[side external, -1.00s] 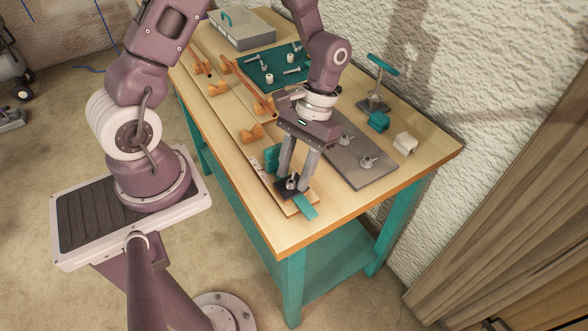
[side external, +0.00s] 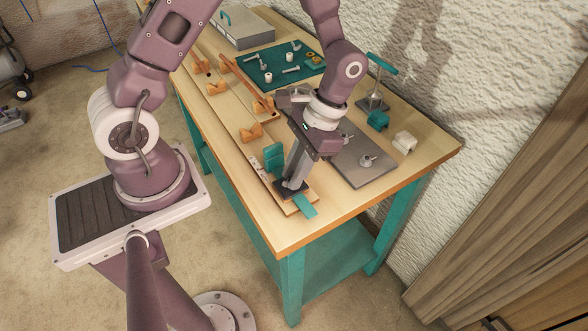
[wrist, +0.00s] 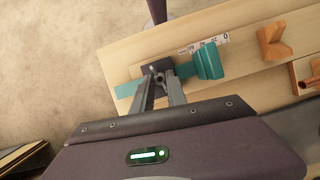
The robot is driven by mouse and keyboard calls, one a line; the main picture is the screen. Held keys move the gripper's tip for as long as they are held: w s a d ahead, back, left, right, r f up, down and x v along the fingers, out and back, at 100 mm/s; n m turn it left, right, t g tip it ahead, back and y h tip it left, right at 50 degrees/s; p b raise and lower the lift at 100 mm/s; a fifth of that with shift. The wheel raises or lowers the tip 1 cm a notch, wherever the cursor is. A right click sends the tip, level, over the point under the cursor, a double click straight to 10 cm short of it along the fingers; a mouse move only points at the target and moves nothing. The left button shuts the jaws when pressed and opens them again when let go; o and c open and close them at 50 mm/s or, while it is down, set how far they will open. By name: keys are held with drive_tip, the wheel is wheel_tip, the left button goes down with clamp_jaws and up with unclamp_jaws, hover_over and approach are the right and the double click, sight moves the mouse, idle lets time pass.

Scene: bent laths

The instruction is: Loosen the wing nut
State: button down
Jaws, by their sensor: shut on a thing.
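The wing nut (wrist: 158,76) is a small grey metal piece on a dark square plate (wrist: 149,66), which lies over a teal strip (wrist: 127,90). My gripper (wrist: 160,83) points down at the plate and is shut on the wing nut, with a finger on either side of it. In the side view my gripper (side external: 292,187) covers the nut, and the fingers overlap each other. The dark plate (side external: 280,190) and the end of the teal strip (side external: 305,204) show beside the fingertips.
A teal block (side external: 273,157) stands close behind the fingers, beside a printed scale (wrist: 208,43). Orange V-blocks (side external: 251,133) sit farther back. The near bench corner is bare.

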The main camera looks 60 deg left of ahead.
drive_tip(key=c, duration=1.3)
unclamp_jaws()
drive_tip(key=shift+c, duration=0.2)
drive_tip(key=shift+r, duration=0.1)
drive_tip(key=v, duration=0.6)
drive_tip(key=shift+w+r, duration=0.2)
drive_tip(key=shift+r, duration=0.15)
